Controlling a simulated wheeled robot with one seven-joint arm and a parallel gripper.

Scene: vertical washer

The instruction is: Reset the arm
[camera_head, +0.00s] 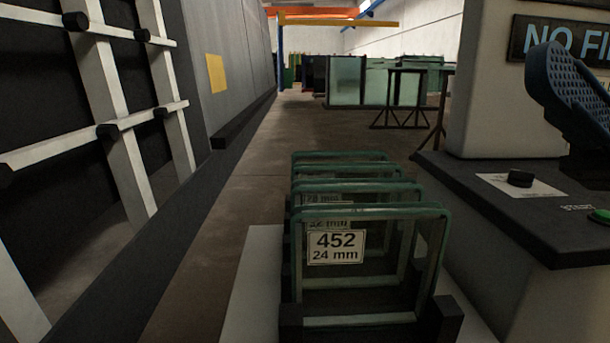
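A dark blue, curved part with a dotted pad (572,92) reaches in from the right edge above the control console, with a black part below it. It looks like one finger of my gripper, cut off by the frame. No second finger shows, so the opening between fingers cannot be seen. Nothing is seen held against the pad. The rest of my arm is out of view.
Several glass panes, the front one labelled 452 (335,247), stand upright in a black rack on a pale surface. The console (500,215) has a black knob (520,178) and a green button (600,216). A white roller frame (118,130) lines the left. Floor (250,190) between is clear.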

